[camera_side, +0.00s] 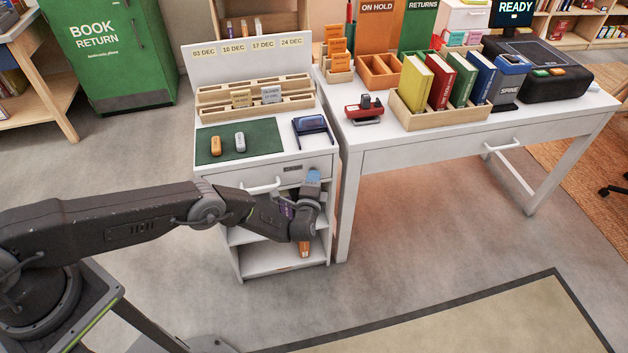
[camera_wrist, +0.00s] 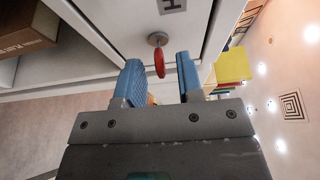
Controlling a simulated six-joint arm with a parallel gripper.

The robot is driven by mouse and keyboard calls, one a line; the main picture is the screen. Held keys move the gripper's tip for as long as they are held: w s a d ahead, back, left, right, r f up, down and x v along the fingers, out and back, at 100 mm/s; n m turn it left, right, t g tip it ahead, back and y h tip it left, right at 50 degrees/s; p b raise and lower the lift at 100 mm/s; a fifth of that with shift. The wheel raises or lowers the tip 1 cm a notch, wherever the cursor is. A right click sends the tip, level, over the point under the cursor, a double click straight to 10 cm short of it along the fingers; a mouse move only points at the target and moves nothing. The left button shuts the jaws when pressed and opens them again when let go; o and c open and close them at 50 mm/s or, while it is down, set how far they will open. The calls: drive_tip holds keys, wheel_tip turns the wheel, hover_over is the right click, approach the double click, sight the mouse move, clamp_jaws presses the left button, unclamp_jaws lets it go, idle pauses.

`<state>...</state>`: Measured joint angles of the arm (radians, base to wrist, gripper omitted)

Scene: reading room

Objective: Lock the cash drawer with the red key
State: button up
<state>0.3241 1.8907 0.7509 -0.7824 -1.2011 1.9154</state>
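The red key (camera_wrist: 160,64) sticks out of a round metal lock (camera_wrist: 157,39) on the white drawer front in the wrist view. Its head looks narrow, close to edge-on. My gripper (camera_wrist: 160,60) is open, with one blue fingertip on each side of the key head and a visible gap on both sides. In the side view, my gripper (camera_side: 312,180) is at the right end of the cash drawer (camera_side: 235,182), which looks shut and has a white bar handle (camera_side: 262,187). The key and lock are hidden behind my gripper there.
The cabinet top holds a green mat (camera_side: 262,134) with two small stamps, a dark blue stand (camera_side: 312,127) and a wooden rack (camera_side: 285,104). A white desk (camera_side: 420,138) stands close to the cabinet's right. Open shelves lie under the drawer. The floor in front is clear.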

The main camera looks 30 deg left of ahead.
drive_tip(key=shift+w+a, duration=0.1)
drive_tip(key=shift+w, duration=0.1)
clamp_jaws()
idle(0.3)
